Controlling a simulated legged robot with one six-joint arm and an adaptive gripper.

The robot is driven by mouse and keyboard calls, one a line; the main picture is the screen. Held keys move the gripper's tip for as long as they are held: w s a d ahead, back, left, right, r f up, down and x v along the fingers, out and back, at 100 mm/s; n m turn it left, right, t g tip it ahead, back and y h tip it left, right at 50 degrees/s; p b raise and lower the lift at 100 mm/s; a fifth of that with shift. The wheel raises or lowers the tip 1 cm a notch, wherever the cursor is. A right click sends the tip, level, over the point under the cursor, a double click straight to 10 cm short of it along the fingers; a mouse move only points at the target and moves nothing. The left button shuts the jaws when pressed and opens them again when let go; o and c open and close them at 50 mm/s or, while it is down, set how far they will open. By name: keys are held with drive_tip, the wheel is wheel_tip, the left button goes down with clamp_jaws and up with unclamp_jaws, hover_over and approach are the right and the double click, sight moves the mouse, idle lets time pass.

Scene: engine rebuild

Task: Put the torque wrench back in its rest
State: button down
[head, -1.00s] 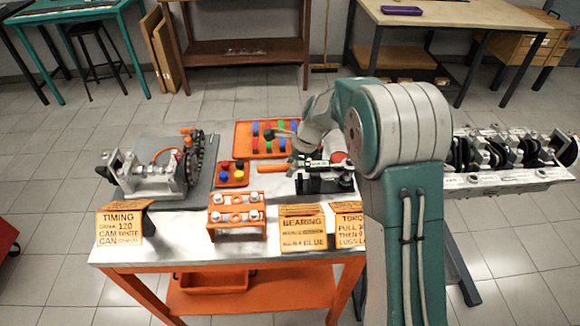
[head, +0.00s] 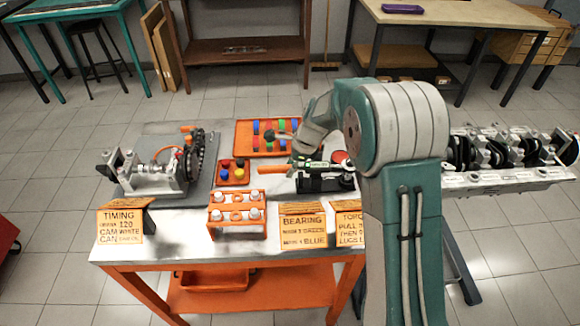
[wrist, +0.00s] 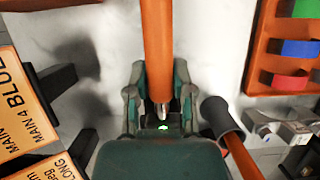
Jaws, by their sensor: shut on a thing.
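The torque wrench shows its orange handle (head: 272,169) pointing left in the head view. In the wrist view the wrench (wrist: 157,45) runs from the top edge down between my fingers. My gripper (wrist: 160,100) is shut on it, at the narrow metal part below the handle. In the head view my gripper (head: 305,160) is partly hidden by my arm. A black rest (head: 325,183) stands just in front of the wrench. Its dark prongs (wrist: 55,80) show left of my gripper in the wrist view, apart from the wrench. The far end of the wrench is hidden.
A tray of coloured pieces (head: 243,141) lies behind. A dark-ended orange tool (wrist: 218,115) is close right of my gripper in the wrist view. An orange bolt stand (head: 237,214), a small tray (head: 232,174) and sign cards (head: 303,232) stand nearby.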

drive_tip(key=shift+f, duration=0.95)
idle(0.6)
drive_tip(key=c, duration=0.7)
unclamp_jaws()
drive_tip(key=shift+r, duration=1.45)
drive_tip(key=o, duration=0.5)
drive_tip(key=shift+o, duration=0.2)
drive_tip(key=v, duration=1.2)
